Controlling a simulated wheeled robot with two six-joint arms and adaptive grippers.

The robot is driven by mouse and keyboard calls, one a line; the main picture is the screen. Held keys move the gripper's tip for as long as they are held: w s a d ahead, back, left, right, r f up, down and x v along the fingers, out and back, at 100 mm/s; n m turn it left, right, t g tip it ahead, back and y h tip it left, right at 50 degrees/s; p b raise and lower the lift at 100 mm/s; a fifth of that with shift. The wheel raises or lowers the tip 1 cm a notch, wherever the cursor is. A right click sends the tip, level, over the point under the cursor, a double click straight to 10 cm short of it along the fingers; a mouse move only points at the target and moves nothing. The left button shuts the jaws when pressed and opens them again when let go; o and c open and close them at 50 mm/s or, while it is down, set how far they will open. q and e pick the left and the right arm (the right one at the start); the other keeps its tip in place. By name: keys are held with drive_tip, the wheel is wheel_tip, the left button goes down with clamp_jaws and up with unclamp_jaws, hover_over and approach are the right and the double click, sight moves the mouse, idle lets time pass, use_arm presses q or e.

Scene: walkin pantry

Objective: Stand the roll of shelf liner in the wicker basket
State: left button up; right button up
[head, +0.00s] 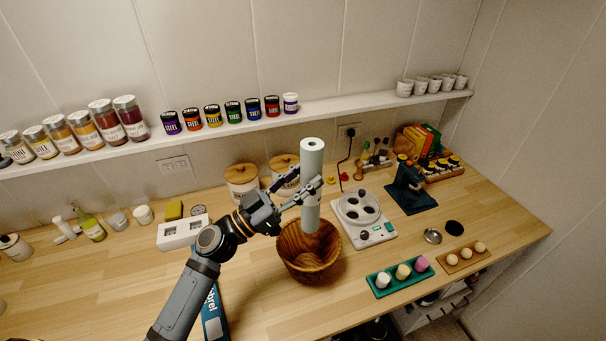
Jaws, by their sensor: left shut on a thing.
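The roll of shelf liner (312,160) is a long pale green-white tube with a dark hole in its top end. It is upright in the head view. My left gripper (309,190) is shut on it around its middle. The wicker basket (309,263) is a brown, round, open-topped vessel on the wooden counter, just below the roll. The roll's lower end overlaps the basket's opening in the picture; I cannot tell how far inside it is. My right gripper is not in view.
A white appliance with round wells (364,218) stands close right of the basket. Lidded canisters (243,181) stand behind. A shelf of jars (330,106) runs along the wall.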

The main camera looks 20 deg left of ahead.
use_arm(q)
drive_tip(key=f, duration=0.2)
drive_tip(key=b, duration=0.4)
hover_over(303, 223)
wheel_tip(303, 223, down, 4)
wheel_tip(303, 223, down, 8)
drive_tip(key=b, duration=1.2)
drive_tip(key=shift+w+f, duration=0.1)
drive_tip(key=shift+w, duration=0.05)
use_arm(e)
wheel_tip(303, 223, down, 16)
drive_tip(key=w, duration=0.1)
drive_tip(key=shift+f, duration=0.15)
use_arm(q)
drive_tip(key=o, duration=1.3)
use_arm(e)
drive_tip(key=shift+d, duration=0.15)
use_arm(q)
drive_tip(key=shift+o, duration=0.2)
wheel_tip(303, 223, up, 10)
